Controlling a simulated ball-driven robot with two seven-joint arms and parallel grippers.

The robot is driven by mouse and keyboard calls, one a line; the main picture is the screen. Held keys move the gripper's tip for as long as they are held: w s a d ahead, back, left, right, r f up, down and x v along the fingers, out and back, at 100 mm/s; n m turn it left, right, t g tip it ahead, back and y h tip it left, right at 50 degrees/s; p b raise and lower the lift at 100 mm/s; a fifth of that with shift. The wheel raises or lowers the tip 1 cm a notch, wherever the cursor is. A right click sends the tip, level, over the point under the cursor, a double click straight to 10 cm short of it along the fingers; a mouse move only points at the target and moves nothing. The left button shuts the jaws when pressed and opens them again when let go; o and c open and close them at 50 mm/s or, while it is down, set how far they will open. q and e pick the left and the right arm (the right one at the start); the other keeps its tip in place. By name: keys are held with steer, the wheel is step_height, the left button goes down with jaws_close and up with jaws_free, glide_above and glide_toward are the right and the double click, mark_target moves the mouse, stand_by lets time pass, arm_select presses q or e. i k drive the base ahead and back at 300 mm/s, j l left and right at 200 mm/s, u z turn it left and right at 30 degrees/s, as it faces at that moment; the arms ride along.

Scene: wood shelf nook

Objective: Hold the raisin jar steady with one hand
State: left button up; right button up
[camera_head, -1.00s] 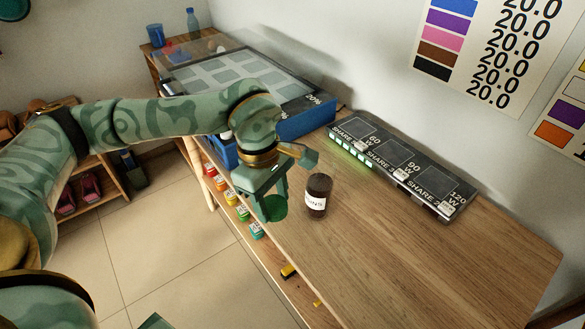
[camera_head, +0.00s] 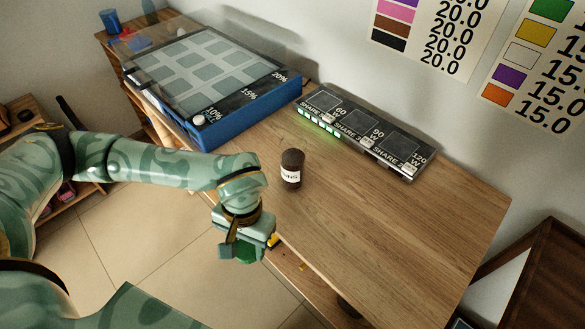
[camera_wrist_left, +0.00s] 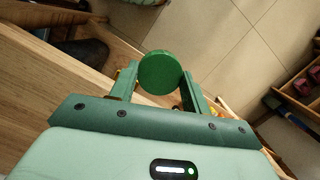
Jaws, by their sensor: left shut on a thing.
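The raisin jar (camera_head: 291,170) is small and dark with a white label. It stands upright on the wooden top, and no gripper touches it. Whether its dark top is a cover or the contents, I cannot tell. My left gripper (camera_head: 243,252) is off the front edge of the wooden top, below and left of the jar. It is shut on a round green disc (camera_wrist_left: 160,73), which looks like a lid and sits between the fingers in the left wrist view. In the head view the disc (camera_head: 245,256) is partly hidden by the gripper. My right gripper is not in view.
A black panel (camera_head: 352,141) with square pads stands behind the jar, against the wall. A blue case (camera_head: 232,118) with a clear cover is at the back left. The wooden top (camera_head: 400,220) is clear to the right of the jar. A dark wooden frame stands far right.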

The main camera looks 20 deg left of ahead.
mark_target(294, 145)
steer(key=k, duration=0.65)
steer(key=z, duration=1.95)
steer(key=k+j, duration=0.15)
steer(key=j, duration=0.25)
steer(key=k+j, duration=0.1)
steer(key=j, duration=0.35)
steer(key=k+j, duration=0.15)
steer(key=j, duration=0.25)
steer(key=k+j, duration=0.15)
steer(key=j, duration=0.3)
steer(key=k+j, duration=0.1)
steer(key=j, duration=0.3)
steer(key=k+j, duration=0.15)
steer(key=j, duration=0.3)
steer(key=k+j, duration=0.1)
steer(key=j, duration=0.3)
